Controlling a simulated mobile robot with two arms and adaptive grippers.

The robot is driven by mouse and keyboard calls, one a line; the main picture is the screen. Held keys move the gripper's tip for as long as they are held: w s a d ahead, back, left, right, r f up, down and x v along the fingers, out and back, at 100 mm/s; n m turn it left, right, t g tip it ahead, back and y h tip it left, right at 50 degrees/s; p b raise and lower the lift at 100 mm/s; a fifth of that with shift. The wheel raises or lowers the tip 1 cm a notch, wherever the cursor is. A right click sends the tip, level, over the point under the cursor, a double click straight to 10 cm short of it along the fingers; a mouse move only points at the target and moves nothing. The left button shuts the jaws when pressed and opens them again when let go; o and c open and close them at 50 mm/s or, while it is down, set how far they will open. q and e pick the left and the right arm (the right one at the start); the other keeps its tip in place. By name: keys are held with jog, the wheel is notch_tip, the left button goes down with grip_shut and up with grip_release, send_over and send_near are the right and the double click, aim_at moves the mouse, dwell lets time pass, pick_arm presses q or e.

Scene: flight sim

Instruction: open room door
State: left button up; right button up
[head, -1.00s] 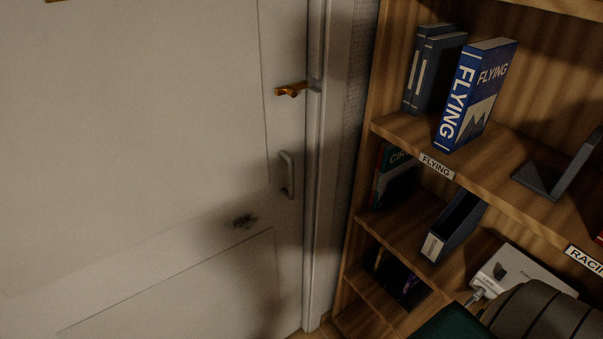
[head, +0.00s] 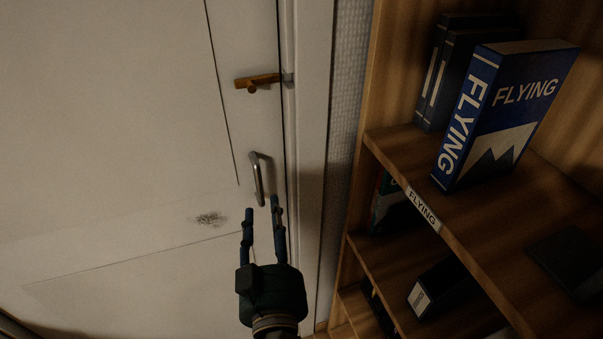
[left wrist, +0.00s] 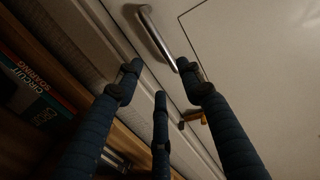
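The white room door (head: 120,120) fills the left of the head view and looks closed against its frame (head: 312,120). A silver bar handle (head: 257,179) stands upright near its right edge. A brass latch (head: 258,82) sits above the handle, reaching toward the frame. My left gripper (head: 262,203) is open and empty, with its blue fingers pointing up just below the handle. In the left wrist view its fingers (left wrist: 155,80) are spread, and the handle (left wrist: 156,38) lies beyond the fingertips, apparently not touched. The brass latch (left wrist: 190,117) also shows there. My right gripper is not in view.
A wooden bookshelf (head: 372,150) stands close to the right of the door frame. It holds a blue FLYING book (head: 505,110), dark books (head: 460,70) and a file holder (head: 437,287).

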aim_at(261, 181)
pick_arm(q)
jog(key=w+p, duration=0.1)
jog(key=w, duration=0.2)
jog(key=w+a+p, duration=0.1)
jog(key=w+p, duration=0.1)
jog(key=w, duration=0.1)
jog(key=w+a+p, duration=0.1)
jog(key=w+p, duration=0.1)
jog(key=w, duration=0.1)
jog(key=shift+w+a+r, duration=0.25)
jog(key=shift+r, duration=0.15)
jog(key=shift+w+a+f, duration=0.1)
jog(key=shift+w+a, duration=0.05)
jog(key=shift+w, duration=0.25)
grip_shut()
